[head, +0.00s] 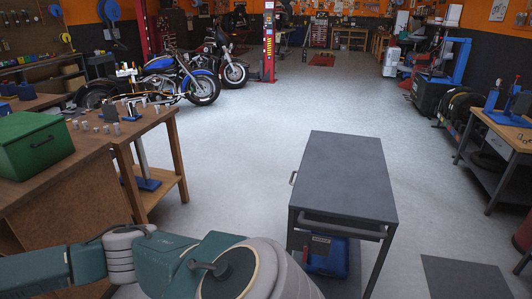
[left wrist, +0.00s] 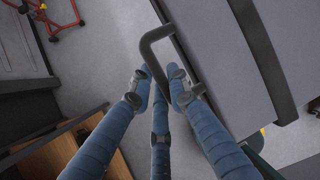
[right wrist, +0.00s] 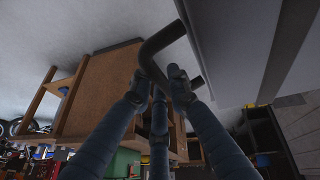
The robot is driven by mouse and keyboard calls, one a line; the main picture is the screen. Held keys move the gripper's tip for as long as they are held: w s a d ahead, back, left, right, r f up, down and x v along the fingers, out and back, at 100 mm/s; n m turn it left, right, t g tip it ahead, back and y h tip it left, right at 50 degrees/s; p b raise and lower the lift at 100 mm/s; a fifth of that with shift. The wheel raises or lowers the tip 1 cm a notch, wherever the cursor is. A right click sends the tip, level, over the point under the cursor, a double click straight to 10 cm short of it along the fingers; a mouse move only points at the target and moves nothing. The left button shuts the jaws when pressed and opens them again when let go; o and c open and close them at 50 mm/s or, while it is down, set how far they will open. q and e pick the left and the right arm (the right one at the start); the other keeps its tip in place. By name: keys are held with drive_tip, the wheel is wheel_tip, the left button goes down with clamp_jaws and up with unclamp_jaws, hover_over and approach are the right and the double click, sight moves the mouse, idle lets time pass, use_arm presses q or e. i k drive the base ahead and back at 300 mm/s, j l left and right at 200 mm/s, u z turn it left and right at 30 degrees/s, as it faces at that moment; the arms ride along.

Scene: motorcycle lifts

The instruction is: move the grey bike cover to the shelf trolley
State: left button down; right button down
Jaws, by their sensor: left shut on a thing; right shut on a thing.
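The grey shelf trolley (head: 345,180) stands ahead of me in the head view, with a bare flat top and a dark push bar at its near end. I see no grey bike cover that I can make out. My left gripper (left wrist: 160,82) is shut on a dark bent handle bar (left wrist: 148,38) fixed to a grey panelled body. My right gripper (right wrist: 158,82) is shut on a similar dark bar (right wrist: 165,38) beside a grey panel. Both grippers are outside the head view, and I cannot tell which body these bars belong to.
A blue case (head: 327,255) sits on the trolley's lower shelf. A wooden bench (head: 150,125) and a green box (head: 32,145) are at left; motorcycles (head: 185,75) stand behind. A workbench (head: 500,130) is at right. The floor beyond the trolley is clear.

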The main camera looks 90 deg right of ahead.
sight(345, 165)
drive_tip(key=z, duration=2.65)
drive_tip(key=i+l+z, duration=0.15)
drive_tip(key=i+z, duration=0.5)
drive_tip(key=i+l, duration=0.1)
drive_tip(key=i, duration=1.15)
